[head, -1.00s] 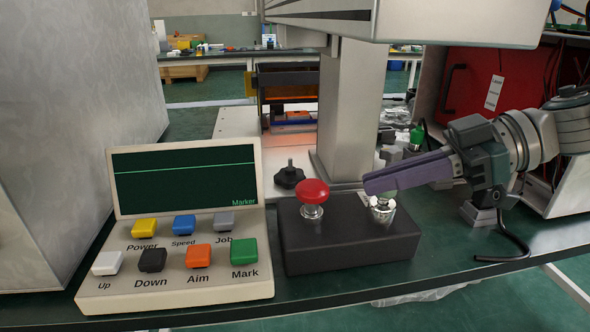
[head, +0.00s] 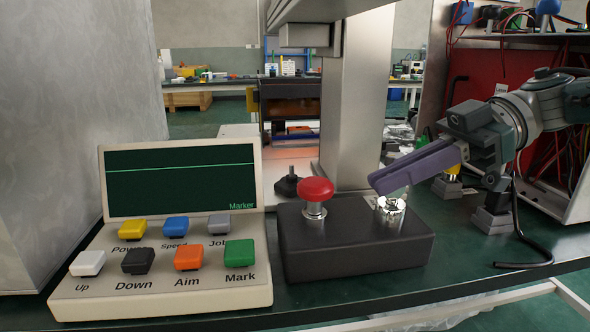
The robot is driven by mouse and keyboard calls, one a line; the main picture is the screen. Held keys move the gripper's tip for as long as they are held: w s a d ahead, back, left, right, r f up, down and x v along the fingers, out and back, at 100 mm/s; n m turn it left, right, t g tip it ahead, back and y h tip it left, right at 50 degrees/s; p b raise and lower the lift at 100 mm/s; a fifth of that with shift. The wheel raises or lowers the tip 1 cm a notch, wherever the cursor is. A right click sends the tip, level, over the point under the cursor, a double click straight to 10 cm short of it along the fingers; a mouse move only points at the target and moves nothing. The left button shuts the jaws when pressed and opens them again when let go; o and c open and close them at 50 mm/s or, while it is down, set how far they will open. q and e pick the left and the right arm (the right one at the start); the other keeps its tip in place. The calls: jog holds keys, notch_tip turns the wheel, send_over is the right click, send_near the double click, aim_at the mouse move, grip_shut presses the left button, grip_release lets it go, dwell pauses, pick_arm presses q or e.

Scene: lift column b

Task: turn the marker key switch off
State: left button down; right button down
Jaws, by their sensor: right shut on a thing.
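The marker key switch (head: 390,212) is a silver round lock on the right part of a dark box (head: 345,249). A red mushroom button (head: 316,189) stands on the same box to its left. My right gripper (head: 384,188) comes in from the right, with its purple fingers right over the switch. Its fingers are shut at the top of the switch and hide the key. My left gripper is out of view.
A cream control panel (head: 160,301) with a dark green screen reading "Marker" and several coloured buttons stands at the left. A grey column (head: 352,110) rises behind the box. A black knob (head: 288,184) sits behind the red button. The table's front edge is close.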

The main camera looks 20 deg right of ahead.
jog(key=c, duration=1)
grip_release()
jog(key=shift+a, duration=0.1)
notch_tip(320, 180, up, 20)
jog(key=p, duration=0.6)
jog(key=shift+p, duration=0.3)
